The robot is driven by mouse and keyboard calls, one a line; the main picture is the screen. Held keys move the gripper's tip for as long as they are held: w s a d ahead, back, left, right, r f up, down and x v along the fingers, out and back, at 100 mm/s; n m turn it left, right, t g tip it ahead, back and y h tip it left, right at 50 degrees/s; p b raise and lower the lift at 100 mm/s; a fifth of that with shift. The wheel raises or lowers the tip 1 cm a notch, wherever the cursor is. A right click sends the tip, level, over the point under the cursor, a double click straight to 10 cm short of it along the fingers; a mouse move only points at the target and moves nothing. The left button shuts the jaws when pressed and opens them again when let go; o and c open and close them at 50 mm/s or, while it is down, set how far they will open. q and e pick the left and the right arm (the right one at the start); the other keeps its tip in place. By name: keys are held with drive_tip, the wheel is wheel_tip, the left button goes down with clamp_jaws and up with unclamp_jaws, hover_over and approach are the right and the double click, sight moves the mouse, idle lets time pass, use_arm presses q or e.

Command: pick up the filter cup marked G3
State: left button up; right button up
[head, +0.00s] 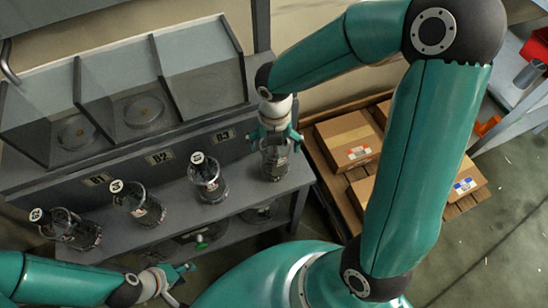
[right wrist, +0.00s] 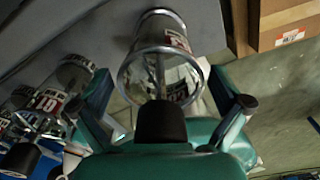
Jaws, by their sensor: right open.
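Several clear glass cups stand in a row along the grey bench. The rightmost cup (head: 275,164) is under my right gripper (head: 275,138), which points down with its fingers apart on either side of it. In the right wrist view this cup (right wrist: 163,35) shows a metal-like rim and a red-and-white label between the open fingers (right wrist: 166,98). The other cups are the third (head: 207,183), the second (head: 140,210) and the leftmost (head: 78,233), each with a small black-and-white tag. I cannot read G3 on any of them. My left gripper (head: 180,284) is open and empty at the bottom.
A lower shelf (head: 215,232) holds more glassware. Cardboard boxes (head: 345,137) sit on a wooden pallet to the right. Bare floor (head: 475,240) lies at the lower right.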

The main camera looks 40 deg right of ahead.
drive_tip(key=c, duration=1.8)
drive_tip(key=shift+o, duration=0.2)
drive_tip(key=shift+r, duration=0.1)
